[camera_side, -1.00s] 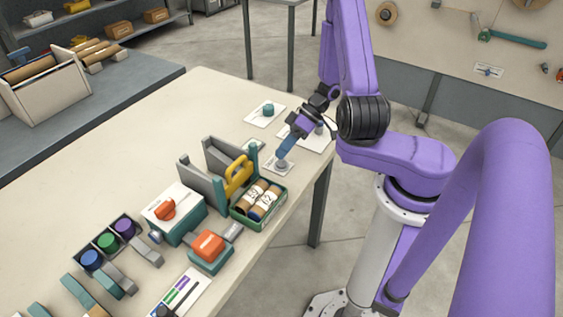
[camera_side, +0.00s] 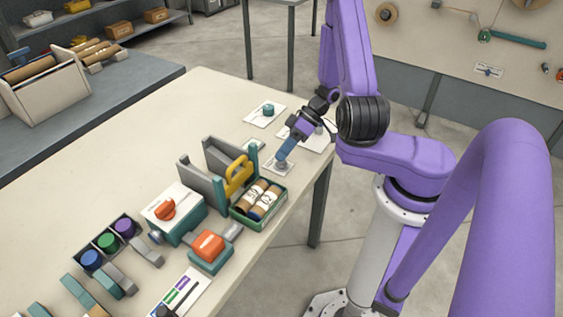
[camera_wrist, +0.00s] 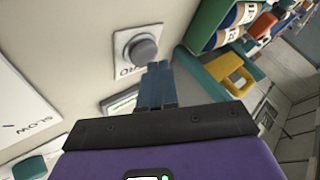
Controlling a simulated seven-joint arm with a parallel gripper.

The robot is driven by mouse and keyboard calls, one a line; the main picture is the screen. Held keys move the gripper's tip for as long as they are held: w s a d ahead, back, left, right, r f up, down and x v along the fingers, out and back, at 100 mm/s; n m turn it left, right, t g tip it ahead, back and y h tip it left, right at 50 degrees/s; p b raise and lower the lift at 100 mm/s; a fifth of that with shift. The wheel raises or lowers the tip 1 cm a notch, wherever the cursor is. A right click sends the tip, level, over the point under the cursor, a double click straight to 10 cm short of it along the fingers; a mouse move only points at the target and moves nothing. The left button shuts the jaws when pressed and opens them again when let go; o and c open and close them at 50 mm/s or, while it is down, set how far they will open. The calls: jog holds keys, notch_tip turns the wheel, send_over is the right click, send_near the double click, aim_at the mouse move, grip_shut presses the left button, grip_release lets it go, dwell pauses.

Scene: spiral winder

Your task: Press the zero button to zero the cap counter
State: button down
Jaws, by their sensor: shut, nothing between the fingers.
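The zero button is a round grey button (camera_wrist: 143,50) on a small white plate (camera_wrist: 126,72) whose partly hidden label ends in "RO". In the side view the button (camera_side: 281,165) sits near the table's right edge. My gripper (camera_wrist: 157,66) has its blue fingers shut together and empty. In the side view my gripper (camera_side: 281,158) points down at the button from above. In the wrist view the fingertips appear just beside the button's lower right edge. I cannot tell whether they touch it. A small counter-like display (camera_wrist: 121,103) shows partly behind the fingers; its reading is not legible.
A green tray (camera_side: 262,213) with brown rolls and a grey stand with a yellow handle (camera_side: 239,176) stand close by. A teal knob (camera_side: 268,109) on a white card lies further back. A teal box with an orange knob (camera_side: 166,208) stands nearer. The table's far left is clear.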

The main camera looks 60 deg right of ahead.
jog(key=shift+f, duration=0.4)
dwell(0.4)
jog(key=shift+r, duration=0.85)
jog(key=shift+r, duration=2.5)
